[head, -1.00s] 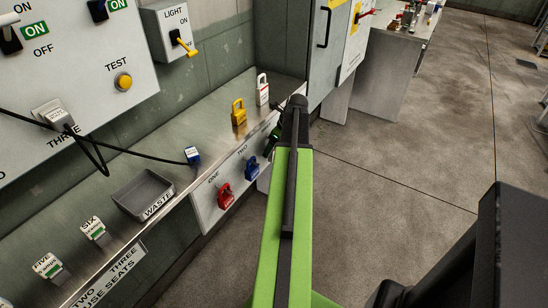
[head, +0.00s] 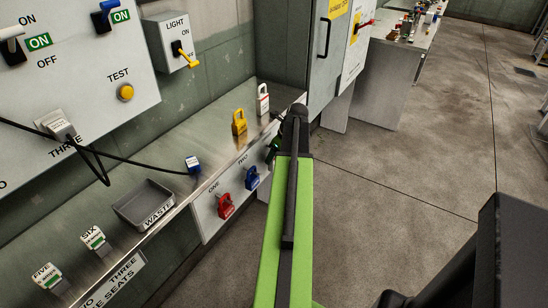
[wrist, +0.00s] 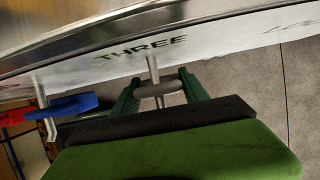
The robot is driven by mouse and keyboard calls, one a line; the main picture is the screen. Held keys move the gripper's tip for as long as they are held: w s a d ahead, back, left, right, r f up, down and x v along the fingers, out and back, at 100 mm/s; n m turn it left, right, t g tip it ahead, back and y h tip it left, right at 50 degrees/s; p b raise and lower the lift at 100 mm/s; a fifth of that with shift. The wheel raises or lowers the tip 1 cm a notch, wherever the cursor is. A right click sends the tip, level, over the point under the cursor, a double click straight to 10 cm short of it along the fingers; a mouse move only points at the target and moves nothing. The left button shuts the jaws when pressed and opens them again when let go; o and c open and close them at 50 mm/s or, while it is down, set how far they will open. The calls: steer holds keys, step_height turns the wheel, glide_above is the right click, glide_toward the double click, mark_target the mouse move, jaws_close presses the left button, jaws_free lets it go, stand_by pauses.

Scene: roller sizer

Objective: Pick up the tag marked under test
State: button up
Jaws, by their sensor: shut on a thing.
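In the wrist view, my gripper (wrist: 158,92) has its two dark green fingers closed on a grey, rounded, loop-like thing (wrist: 157,103). The thing sits at the end of a pale peg (wrist: 152,68) below the word THREE on the bench front. I cannot tell whether it hangs on the peg or only touches it. No marking on it can be read, so I cannot tell whether it is the under test tag. In the head view, my arm hides most of the gripper and this thing.
A red padlock (head: 225,206) and a blue padlock (head: 252,178) hang at ONE and TWO. A waste tray (head: 128,208) is farther left. The floor at right is clear.

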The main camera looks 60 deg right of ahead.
steer(key=shift+p+v, duration=0.7)
steer(key=shift+v, duration=0.2)
steer(key=s, duration=1.7)
steer(key=shift+s+f, duration=0.15)
steer(key=shift+f, duration=0.05)
